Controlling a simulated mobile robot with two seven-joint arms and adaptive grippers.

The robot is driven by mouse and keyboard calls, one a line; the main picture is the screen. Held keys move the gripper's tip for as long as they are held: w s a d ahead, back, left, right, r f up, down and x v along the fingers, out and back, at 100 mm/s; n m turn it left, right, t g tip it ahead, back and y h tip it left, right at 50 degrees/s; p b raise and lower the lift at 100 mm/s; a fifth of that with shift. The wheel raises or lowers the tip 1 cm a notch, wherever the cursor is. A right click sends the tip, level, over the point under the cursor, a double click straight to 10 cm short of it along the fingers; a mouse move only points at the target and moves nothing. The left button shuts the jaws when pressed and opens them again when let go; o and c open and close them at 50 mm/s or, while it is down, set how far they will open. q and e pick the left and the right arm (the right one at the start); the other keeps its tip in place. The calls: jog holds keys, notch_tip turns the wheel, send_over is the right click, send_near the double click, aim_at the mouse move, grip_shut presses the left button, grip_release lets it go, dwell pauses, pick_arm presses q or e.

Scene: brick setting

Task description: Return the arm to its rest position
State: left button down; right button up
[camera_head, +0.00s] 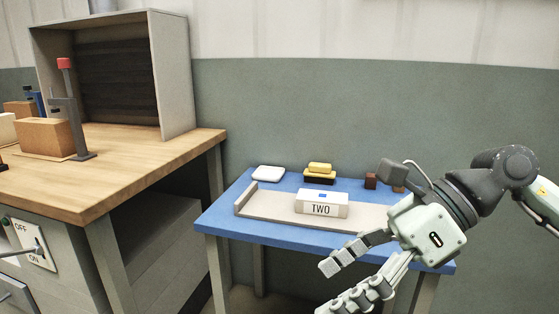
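My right arm comes in from the right, and its gripper (326,290) hangs in front of the blue table's near edge, pointing down and left. Its fingers are spread apart, with nothing seen between them. A white block marked TWO (321,210) lies on a pale, low-edged tray (265,212) on the blue table (222,222). The gripper is apart from the block in the picture, below it and to its right. The arm and gripper hide the table's right front part. My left gripper is not in view.
A white pad (268,173), a yellow and black brush-like block (319,172) and small brown blocks (370,181) sit at the blue table's back. A wooden workbench (150,160) with a stand, bricks and open-fronted box stands left. An OFF/ON switch panel (28,243) is on its front.

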jog(key=w+a+r+m+t+y, duration=0.35)
jog(key=a+r+m+y, duration=0.3)
jog(key=r+y, duration=0.35)
jog(key=w+d+m+t+h, duration=0.1)
jog(key=w+d+m+t, duration=0.5)
jog(key=w+m+t, duration=0.55)
jog(key=w+d+f+m+t+h, duration=0.2)
jog(key=d+f+m+t+h, duration=0.1)
jog(key=d+f+m+h, duration=0.5)
jog(key=w+d+f+m+t+h, duration=0.2)
jog(key=w+d+f+m+h, duration=0.15)
jog(key=f+m+h, duration=0.55)
jog(key=s+d+f+m+g+h, duration=0.25)
jog(key=d+f+m, duration=0.25)
jog(key=f+m, duration=0.3)
jog(key=s+d+f+m+g+h, duration=0.1)
jog(key=s+d+f+g, duration=0.2)
jog(key=f, duration=0.4)
jog(key=s+f+m+g, duration=0.2)
jog(key=s+f+g, duration=0.1)
jog(key=s+f, duration=0.4)
jog(key=s+d+f+m+g+h, duration=0.1)
jog(key=s+d+f+g, duration=0.15)
jog(key=f, duration=0.55)
jog(key=s+a+f+m+g, duration=0.1)
jog(key=s+f+g, duration=0.3)
jog(key=s+f, duration=0.4)
jog(key=s+m+y, duration=0.1)
jog(key=s, duration=0.4)
jog(key=shift+g, duration=0.4)
